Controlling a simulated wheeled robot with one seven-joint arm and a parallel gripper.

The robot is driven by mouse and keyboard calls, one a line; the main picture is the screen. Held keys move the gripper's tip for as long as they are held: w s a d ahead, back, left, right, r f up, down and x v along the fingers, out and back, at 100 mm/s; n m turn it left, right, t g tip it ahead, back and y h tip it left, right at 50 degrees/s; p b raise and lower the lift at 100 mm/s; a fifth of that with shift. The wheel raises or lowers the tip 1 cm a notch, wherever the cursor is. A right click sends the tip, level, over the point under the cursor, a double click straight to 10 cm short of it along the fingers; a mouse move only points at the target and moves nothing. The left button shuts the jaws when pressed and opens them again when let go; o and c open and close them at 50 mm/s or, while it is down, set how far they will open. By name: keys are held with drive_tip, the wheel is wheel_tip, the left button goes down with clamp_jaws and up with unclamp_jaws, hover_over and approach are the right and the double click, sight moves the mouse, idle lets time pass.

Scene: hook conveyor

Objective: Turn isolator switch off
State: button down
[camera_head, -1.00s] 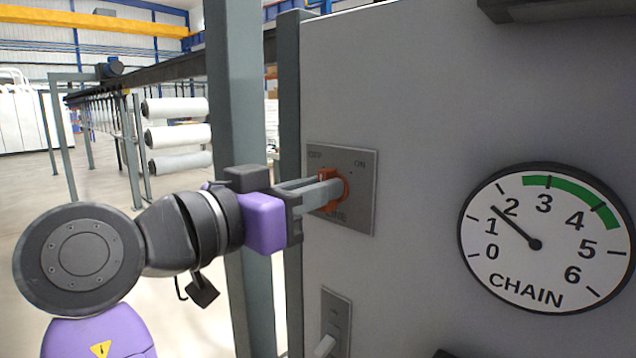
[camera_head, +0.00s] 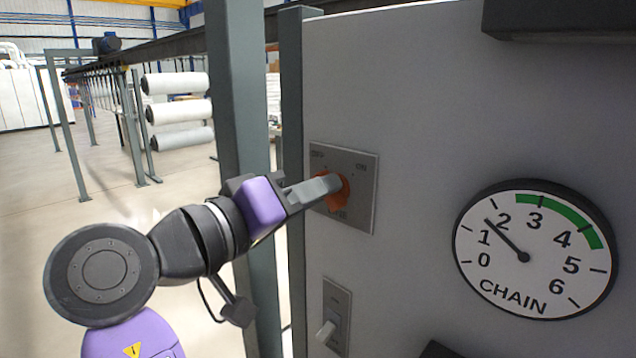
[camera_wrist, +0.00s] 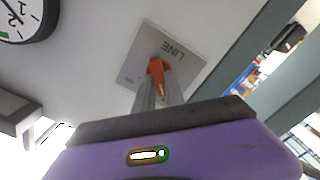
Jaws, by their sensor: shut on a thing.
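The isolator switch is an orange-red rotary knob (camera_head: 338,192) on a square grey plate (camera_head: 358,215) fixed to the grey panel. The plate carries OFF at its upper left and ON at its upper right. My gripper (camera_head: 328,186) reaches in from the left and is shut on the knob, with its fingers covering part of it. In the wrist view the knob (camera_wrist: 158,75) sits between the fingertips (camera_wrist: 158,92), and the plate (camera_wrist: 190,60) reads LINE. Which mark the knob points to is hard to tell.
A CHAIN dial gauge (camera_head: 536,250) is to the right, its needle between 1 and 2. A small lever switch (camera_head: 332,318) is below the plate. A dark box (camera_head: 560,18) juts out at top right. Grey posts (camera_head: 243,120) stand close behind my arm.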

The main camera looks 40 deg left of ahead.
drive_tip(key=shift+a+n, duration=0.1)
drive_tip(key=shift+n, duration=0.2)
drive_tip(key=c, duration=1.4)
unclamp_jaws()
drive_tip(key=s+b, duration=0.2)
drive_tip(key=s, duration=0.6)
drive_tip(key=shift+a+b, duration=0.25)
drive_tip(key=shift+b, duration=0.05)
